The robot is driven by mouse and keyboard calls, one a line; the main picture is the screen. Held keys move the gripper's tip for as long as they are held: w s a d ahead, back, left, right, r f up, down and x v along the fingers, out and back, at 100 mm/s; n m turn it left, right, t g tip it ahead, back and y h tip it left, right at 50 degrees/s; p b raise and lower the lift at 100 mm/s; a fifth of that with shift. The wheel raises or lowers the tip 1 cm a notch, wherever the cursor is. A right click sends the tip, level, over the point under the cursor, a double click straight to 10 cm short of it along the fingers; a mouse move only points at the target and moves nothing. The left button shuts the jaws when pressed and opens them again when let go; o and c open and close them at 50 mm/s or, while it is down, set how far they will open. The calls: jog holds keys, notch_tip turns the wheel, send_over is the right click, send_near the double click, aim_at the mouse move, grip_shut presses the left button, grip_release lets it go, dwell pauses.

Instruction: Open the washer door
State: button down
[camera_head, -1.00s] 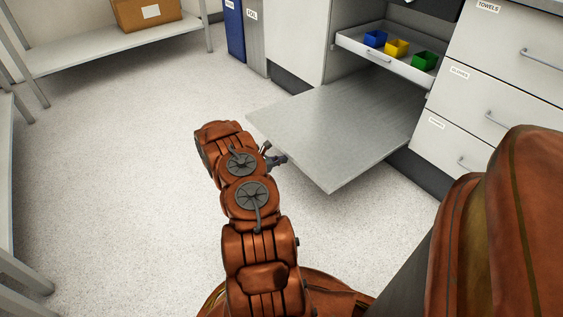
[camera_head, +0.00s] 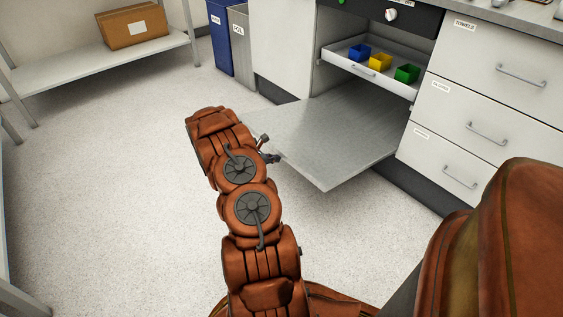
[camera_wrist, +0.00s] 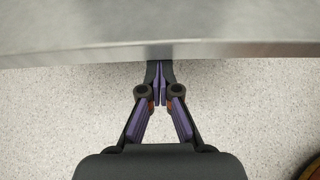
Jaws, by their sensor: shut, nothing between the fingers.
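The washer door (camera_head: 335,140) is a grey metal panel folded down and lying about level, out from the washer's open front. In the wrist view the door's edge (camera_wrist: 80,45) runs across the top of the picture. My gripper (camera_head: 268,150) is at the door's left edge, partly hidden by my arm. In the wrist view its purple and black fingers (camera_wrist: 160,75) are shut together and empty. Their tips are at the door's edge; I cannot tell whether they touch it or reach under it.
Inside the washer a pulled-out rack (camera_head: 365,69) holds blue, yellow and green cups. A control panel with a knob (camera_head: 391,14) is above. White drawers (camera_head: 485,125) stand at right, blue and grey bins (camera_head: 221,38) at back. A shelf bears a cardboard box (camera_head: 134,26). Floor at left is clear.

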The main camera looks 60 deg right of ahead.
jog(key=shift+a+f, duration=0.1)
dwell(0.3)
notch_tip(320, 180, down, 4)
jog(key=f+b, duration=0.1)
jog(key=b, duration=0.2)
jog(key=p+v, duration=0.4)
jog(key=v, duration=0.7)
jog(key=shift+r, duration=0.3)
jog(key=shift+w+r, duration=0.1)
